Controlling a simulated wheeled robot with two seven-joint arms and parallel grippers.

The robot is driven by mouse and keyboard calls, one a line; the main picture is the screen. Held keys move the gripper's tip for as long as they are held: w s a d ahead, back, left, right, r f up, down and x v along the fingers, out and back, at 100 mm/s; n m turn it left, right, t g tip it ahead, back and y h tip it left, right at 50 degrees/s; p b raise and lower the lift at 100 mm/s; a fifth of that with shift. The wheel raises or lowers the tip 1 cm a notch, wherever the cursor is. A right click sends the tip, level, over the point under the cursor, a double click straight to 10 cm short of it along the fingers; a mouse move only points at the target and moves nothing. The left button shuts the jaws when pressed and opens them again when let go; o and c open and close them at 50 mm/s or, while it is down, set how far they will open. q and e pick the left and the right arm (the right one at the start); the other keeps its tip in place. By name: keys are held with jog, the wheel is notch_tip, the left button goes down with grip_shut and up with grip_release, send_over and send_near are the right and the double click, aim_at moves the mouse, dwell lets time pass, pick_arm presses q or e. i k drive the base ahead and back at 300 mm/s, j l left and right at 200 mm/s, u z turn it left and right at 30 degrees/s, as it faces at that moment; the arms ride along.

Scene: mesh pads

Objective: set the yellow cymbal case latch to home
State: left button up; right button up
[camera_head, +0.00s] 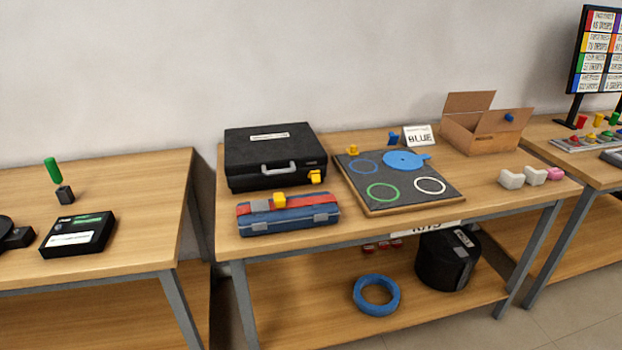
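Several yellow parts show, and I cannot tell which one is the cymbal case latch. A yellow latch-like piece (315,177) sits at the front right of a black hard case (270,150), which lies closed on the middle table with a grey handle facing front. Another yellow block (280,199) sits on top of a blue case (290,219) with a red band, in front of the black case. A small yellow piece (353,150) stands at the back left edge of a dark ringed board (405,181). The label text is too small to read. Neither gripper is in view.
A blue disc (404,160) lies on the board. Behind it stand a small blue piece (393,139) and a "BLUE" card (418,136). An open cardboard box (482,133) is at the right. A blue ring (376,295) and a black round bag (447,260) are on the lower shelf.

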aim_at(314, 175)
jog(key=l+u, duration=0.15)
jog(key=u, duration=0.15)
jog(key=i+l+u, duration=0.1)
jog(key=u, duration=0.2)
jog(key=l+u, duration=0.5)
jog(key=l, duration=2.15)
jog(key=i+u, duration=0.05)
jog(key=i, duration=0.05)
